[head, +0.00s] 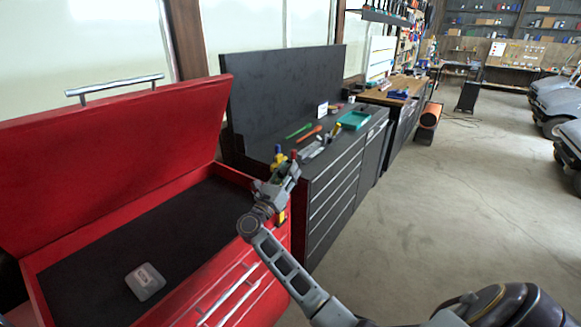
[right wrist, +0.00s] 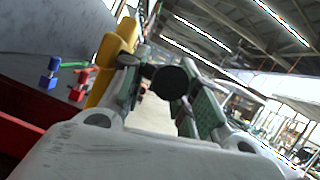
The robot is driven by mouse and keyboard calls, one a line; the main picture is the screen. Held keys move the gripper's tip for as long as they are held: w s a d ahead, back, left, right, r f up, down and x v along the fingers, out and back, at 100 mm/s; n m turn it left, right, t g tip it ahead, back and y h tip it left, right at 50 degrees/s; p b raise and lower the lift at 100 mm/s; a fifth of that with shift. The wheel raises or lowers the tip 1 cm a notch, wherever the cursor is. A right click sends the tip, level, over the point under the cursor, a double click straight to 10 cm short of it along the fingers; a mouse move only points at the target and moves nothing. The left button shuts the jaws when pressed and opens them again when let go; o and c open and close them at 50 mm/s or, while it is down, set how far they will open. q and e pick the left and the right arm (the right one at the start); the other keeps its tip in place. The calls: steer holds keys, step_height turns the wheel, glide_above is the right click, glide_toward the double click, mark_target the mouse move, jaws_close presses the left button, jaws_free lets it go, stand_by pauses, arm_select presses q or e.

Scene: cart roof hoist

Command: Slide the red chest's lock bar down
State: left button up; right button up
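The red chest (head: 120,180) stands at the left of the head view with its lid raised. My right gripper (head: 284,172) is at the chest's front right corner. A yellow upright part (head: 282,215), apparently the lock bar, shows partly behind and below the gripper; it also shows in the right wrist view (right wrist: 112,62), beside the left-hand finger. In that view the gripper's green-padded fingers (right wrist: 168,100) stand apart, with a round black knob (right wrist: 171,87) between them. I cannot tell whether they touch the knob. My left gripper is out of view.
A small grey box (head: 145,282) lies inside the chest. A dark workbench (head: 345,165) with drawers stands beyond, with tools and a teal tray (head: 354,120) on top. The concrete floor (head: 430,210) to the right is clear; cars stand at the far right.

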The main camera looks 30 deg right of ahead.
steer(key=shift+w+d+r, duration=0.3)
steer(key=shift+d, duration=0.25)
jaws_close()
